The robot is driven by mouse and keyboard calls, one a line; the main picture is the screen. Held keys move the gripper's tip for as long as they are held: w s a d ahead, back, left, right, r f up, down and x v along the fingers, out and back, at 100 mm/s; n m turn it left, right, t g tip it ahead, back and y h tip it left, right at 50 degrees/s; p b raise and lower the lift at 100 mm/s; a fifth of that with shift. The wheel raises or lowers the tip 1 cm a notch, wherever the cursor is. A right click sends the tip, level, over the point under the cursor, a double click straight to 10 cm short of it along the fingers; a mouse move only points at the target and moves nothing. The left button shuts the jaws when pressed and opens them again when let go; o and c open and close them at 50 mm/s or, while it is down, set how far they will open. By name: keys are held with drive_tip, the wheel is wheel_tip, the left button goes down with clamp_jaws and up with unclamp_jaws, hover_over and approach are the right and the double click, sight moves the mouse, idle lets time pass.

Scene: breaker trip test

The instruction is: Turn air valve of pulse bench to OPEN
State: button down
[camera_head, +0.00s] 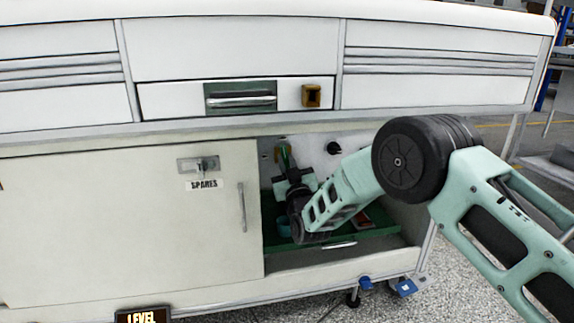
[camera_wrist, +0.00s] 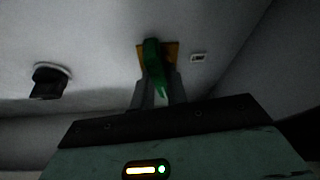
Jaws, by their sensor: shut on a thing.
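The air valve shows in the wrist view as a green lever handle (camera_wrist: 154,62) in front of a yellow-orange plate (camera_wrist: 172,50) on the pale inner wall. My gripper (camera_wrist: 160,86) is shut on the green handle, with one finger on each side of it. In the head view my gripper (camera_head: 287,168) reaches into the open cabinet bay, and the green handle (camera_head: 283,150) shows just above it. The handle's lower part is partly hidden by the fingers. A small label (camera_wrist: 198,57) sits right of the plate; its lettering is too small to read.
A black knob (camera_wrist: 50,80) is on the same wall, left of the valve in the wrist view; a black knob (camera_head: 333,148) also shows in the head view. A green tray (camera_head: 380,240) lies low in the bay. The SPARES door (camera_head: 110,230) flanks the opening's left side.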

drive_tip(key=shift+f+m+t+h, duration=0.1)
drive_tip(key=shift+m+t+h, duration=0.2)
drive_tip(key=shift+m+h, duration=0.85)
drive_tip(key=shift+m+y, duration=0.45)
drive_tip(key=shift+m, duration=0.1)
drive_tip(key=c, duration=1.4)
unclamp_jaws()
drive_tip(key=p+v, duration=0.5)
drive_tip(key=v, duration=1.2)
drive_tip(key=shift+s+p, duration=0.25)
drive_tip(key=shift+p, duration=0.1)
